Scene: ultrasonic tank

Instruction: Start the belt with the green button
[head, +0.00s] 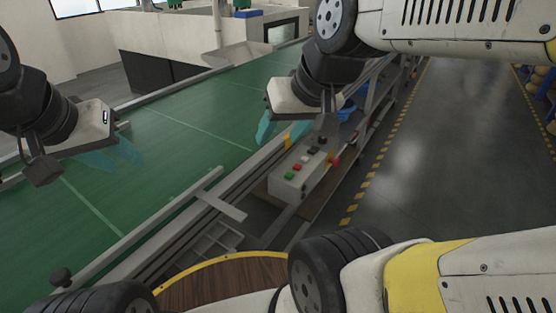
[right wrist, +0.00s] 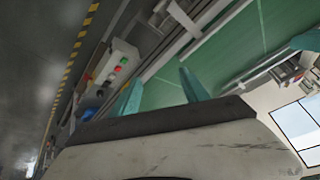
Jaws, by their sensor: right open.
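The control box (head: 285,186) is a pale box beside the belt, with a green button (head: 289,175), a red button (head: 297,167) and dark buttons on its top. The green button also shows in the right wrist view (right wrist: 117,69). My right gripper (head: 278,138) is open and empty, above and to the left of the box in the head view, apart from the buttons. My left gripper (head: 130,160) is above the belt at the left, its teal fingers apart and empty. The green belt (head: 185,110) runs diagonally across the head view.
A metal rail (head: 165,222) edges the belt on the near side. A round wooden table top (head: 225,280) with a yellow rim is at the bottom. Yellow-black floor tape (head: 368,185) borders a clear grey aisle (head: 430,150) at the right. Blue bins (head: 346,112) sit behind the box.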

